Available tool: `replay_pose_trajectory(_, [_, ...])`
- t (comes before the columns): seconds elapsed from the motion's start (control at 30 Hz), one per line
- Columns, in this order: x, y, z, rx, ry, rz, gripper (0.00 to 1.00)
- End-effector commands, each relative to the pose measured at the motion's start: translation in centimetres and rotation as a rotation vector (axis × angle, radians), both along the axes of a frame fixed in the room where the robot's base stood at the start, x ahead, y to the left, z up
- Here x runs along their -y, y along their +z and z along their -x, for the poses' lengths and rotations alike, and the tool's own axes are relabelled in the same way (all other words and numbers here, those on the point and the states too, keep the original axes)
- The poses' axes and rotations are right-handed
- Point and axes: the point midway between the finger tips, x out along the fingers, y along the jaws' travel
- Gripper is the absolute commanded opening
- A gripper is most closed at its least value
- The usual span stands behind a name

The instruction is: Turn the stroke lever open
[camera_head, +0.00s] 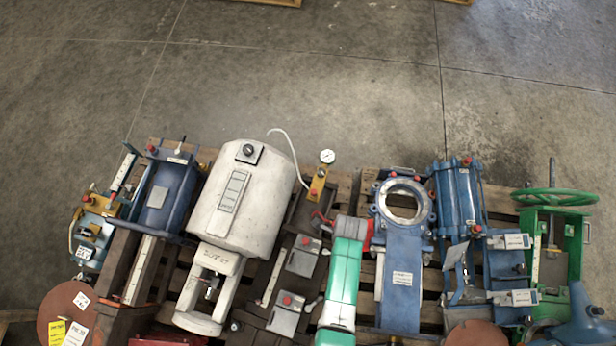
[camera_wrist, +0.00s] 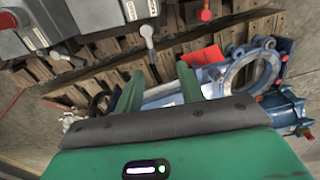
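My gripper (camera_wrist: 160,72) is open, its two green fingers apart with nothing held between them. A small grey lever with a rounded end (camera_wrist: 148,36) sticks out from a grey box just beyond the fingertips, apart from them. A second grey lever (camera_wrist: 65,58) shows on the box at left. I cannot tell which is the stroke lever. In the head view, my green and white gripper body (camera_head: 345,262) hangs right of two grey boxes with red buttons, an upper one (camera_head: 303,257) and a lower one (camera_head: 286,314); it hides part of that area.
A white tank (camera_head: 243,200) stands left of the boxes, with a pressure gauge (camera_head: 327,156) behind. A blue ring valve (camera_head: 385,207) is close on the right, beyond it blue cylinders (camera_head: 460,192) and a green handwheel (camera_head: 555,197). Bare concrete floor lies behind the pallets.

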Motion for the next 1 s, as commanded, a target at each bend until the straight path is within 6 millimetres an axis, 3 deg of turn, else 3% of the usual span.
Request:
replay_pose_trajectory(0.1, [-0.3, -1.0, 1.8, -0.047, -0.046, -0.013, 0.38])
replay_pose_trajectory(0.27, [-0.3, -2.1, 1.9, -0.048, -0.047, -0.014, 0.38])
replay_pose_trajectory(0.6, [-0.5, -8.2, 2.0, -0.044, -0.045, -0.012, 0.38])
replay_pose_trajectory(1.0, [-0.5, -8.8, 2.1, -0.043, -0.044, -0.012, 0.36])
